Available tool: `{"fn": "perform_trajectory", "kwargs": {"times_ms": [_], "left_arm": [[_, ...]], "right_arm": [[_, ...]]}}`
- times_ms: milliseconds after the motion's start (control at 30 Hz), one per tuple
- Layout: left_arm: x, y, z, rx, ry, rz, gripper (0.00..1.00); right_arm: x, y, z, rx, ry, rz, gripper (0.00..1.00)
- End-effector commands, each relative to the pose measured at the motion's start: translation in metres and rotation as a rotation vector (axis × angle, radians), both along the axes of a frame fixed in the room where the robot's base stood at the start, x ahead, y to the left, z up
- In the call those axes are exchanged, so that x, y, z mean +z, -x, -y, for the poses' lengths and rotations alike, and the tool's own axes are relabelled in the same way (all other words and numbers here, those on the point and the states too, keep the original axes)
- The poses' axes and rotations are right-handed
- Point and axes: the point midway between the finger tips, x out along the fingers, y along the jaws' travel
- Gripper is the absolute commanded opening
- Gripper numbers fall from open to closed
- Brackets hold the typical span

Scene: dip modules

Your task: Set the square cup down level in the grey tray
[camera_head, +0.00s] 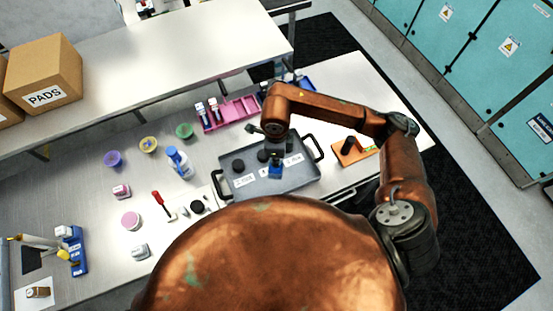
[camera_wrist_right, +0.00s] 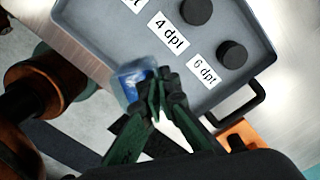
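The grey tray (camera_head: 230,186) lies on the bench in the head view, with white labels inside. Its rim also shows in the right wrist view (camera_wrist_right: 100,55). The blue, translucent square cup (camera_head: 276,172) is below my right gripper (camera_head: 276,160), over the tray's near middle. In the right wrist view the cup (camera_wrist_right: 130,82) is at the fingertips of my right gripper (camera_wrist_right: 158,80), near the tray's edge. The fingers are close together and appear closed on the cup's side. They partly hide it. I cannot tell whether its base touches the tray. My left gripper is out of view.
Black round pieces (camera_wrist_right: 232,52) stand in the tray beside the labels. A pink rack (camera_head: 236,112) is behind it, and an orange block (camera_head: 350,151) is to its right. A wash bottle (camera_head: 179,162) and several small pots stand to the left.

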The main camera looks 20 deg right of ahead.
Motion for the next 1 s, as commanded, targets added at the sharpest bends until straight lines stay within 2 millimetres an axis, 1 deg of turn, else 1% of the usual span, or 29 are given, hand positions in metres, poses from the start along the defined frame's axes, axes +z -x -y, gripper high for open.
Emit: {"fn": "perform_trajectory", "kwargs": {"times_ms": [33,100,400,600,800,1000], "left_arm": [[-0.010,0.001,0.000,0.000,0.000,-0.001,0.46],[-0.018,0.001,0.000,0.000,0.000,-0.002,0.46],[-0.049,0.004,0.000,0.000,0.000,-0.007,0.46],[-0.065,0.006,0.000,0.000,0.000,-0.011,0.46],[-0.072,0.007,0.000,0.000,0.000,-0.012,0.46],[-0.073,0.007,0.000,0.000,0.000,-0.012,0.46]], "right_arm": [[-0.011,0.000,0.000,0.000,0.000,0.000,0.00],[-0.019,0.000,0.000,0.001,0.000,0.000,0.00],[-0.052,0.000,0.000,0.000,0.000,0.001,0.00],[-0.070,0.000,0.000,-0.001,0.000,0.000,0.00],[-0.079,0.000,0.000,-0.001,-0.001,0.000,0.00],[-0.080,0.000,0.000,-0.001,0.000,0.001,0.00]]}}
